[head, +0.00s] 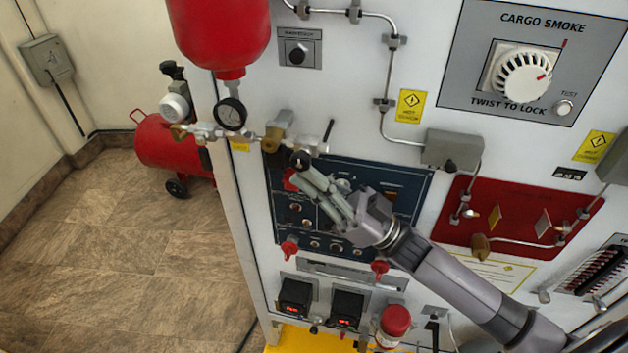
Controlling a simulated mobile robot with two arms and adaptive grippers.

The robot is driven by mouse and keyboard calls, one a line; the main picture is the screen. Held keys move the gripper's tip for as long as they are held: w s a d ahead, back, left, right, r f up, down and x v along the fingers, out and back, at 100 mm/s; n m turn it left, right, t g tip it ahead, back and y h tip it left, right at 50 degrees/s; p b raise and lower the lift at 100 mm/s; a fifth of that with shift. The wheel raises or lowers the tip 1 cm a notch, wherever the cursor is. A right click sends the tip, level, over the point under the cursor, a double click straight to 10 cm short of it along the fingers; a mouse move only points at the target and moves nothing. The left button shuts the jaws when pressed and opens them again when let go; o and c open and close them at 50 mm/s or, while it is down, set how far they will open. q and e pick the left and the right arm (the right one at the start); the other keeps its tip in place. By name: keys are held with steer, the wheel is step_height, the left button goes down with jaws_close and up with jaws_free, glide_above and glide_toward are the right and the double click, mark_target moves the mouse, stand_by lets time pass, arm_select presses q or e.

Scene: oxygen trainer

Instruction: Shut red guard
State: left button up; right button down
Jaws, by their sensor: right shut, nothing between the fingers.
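A dark blue panel (404,185) is set in the white cabinet front. A small red part that looks like a guard (290,180) shows at the panel's upper left, partly hidden by my fingers. Two more red parts, one at lower left (289,248) and one at lower right (380,268), stick out along the panel's lower edge. I cannot tell whether the upper red part is raised or down. My right gripper (305,172) is shut and empty, reaching in from the right with its fingertips beside the upper red part. It hides part of the panel. My left gripper is out of view.
A brass valve with a gauge (231,113) and pipe juts out just above the fingertips. A red tank (220,30) hangs at upper left. A red panel (520,215) with pipes lies right. The floor at left is clear before a red compressor (165,145).

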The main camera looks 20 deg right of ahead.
step_height(320, 180, down, 6)
steer(key=n+g+b, duration=0.1)
steer(key=b, duration=0.4)
steer(key=shift+s+a+f+y, duration=0.15)
steer(key=shift+y, duration=0.15)
steer(key=shift+f, duration=0.1)
stand_by(0.7)
steer(key=s+d, duration=0.6)
steer(key=d, duration=0.5)
steer(key=shift+s+d+f, duration=0.15)
steer(key=shift+d+f, duration=0.05)
steer(key=shift+f, duration=0.15)
